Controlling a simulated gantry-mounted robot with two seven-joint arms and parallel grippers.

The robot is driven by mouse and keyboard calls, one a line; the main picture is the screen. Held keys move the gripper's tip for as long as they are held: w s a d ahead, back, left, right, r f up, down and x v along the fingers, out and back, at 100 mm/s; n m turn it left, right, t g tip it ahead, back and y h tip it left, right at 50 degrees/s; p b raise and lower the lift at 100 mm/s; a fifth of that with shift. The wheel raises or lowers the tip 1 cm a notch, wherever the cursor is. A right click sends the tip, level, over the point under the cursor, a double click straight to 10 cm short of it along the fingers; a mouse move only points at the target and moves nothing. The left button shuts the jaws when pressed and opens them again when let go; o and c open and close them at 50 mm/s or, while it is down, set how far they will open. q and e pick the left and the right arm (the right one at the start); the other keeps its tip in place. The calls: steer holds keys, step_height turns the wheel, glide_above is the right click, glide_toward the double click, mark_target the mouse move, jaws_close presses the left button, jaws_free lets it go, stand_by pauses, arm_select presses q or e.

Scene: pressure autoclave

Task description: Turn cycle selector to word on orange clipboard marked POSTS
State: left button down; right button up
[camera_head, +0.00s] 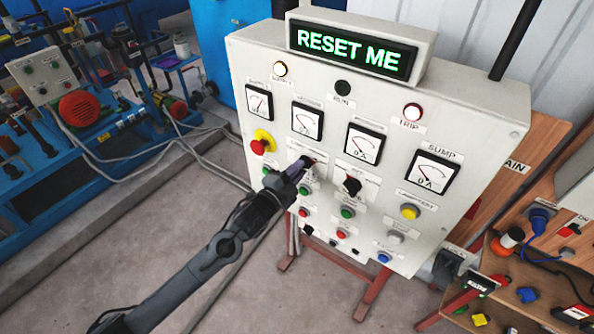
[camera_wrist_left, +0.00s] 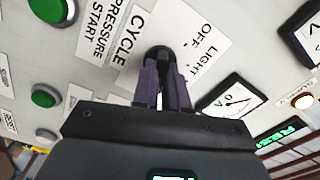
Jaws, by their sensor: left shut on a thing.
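My left gripper (camera_head: 304,163) reaches the front of the control panel (camera_head: 262,90). In the left wrist view its two purple fingers (camera_wrist_left: 166,85) are shut on a round black knob (camera_wrist_left: 158,53). A white label reading CYCLE (camera_wrist_left: 135,38) sits beside this knob. On its other side a plate shows the words OFF and LIGHT (camera_wrist_left: 196,48); part of the plate is hidden by the fingers. Which word the knob points to cannot be told. I cannot make out an orange clipboard marked POSTS. My right gripper is not in view.
A display (camera_head: 350,50) on top reads RESET ME. Dial meters (camera_head: 365,143) sit above the gripper. A second black knob (camera_head: 352,186) is to its right, with green buttons (camera_head: 347,212) below. A red-and-yellow emergency stop (camera_head: 262,142) is to its left. Cluttered shelves stand at right.

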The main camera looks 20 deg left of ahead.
arm_select(q)
steer(key=c, duration=1.2)
jaws_free()
steer(key=shift+o, duration=0.2)
steer(key=b+v, duration=0.2)
steer(key=v, duration=0.8)
steer(key=shift+s, duration=0.35)
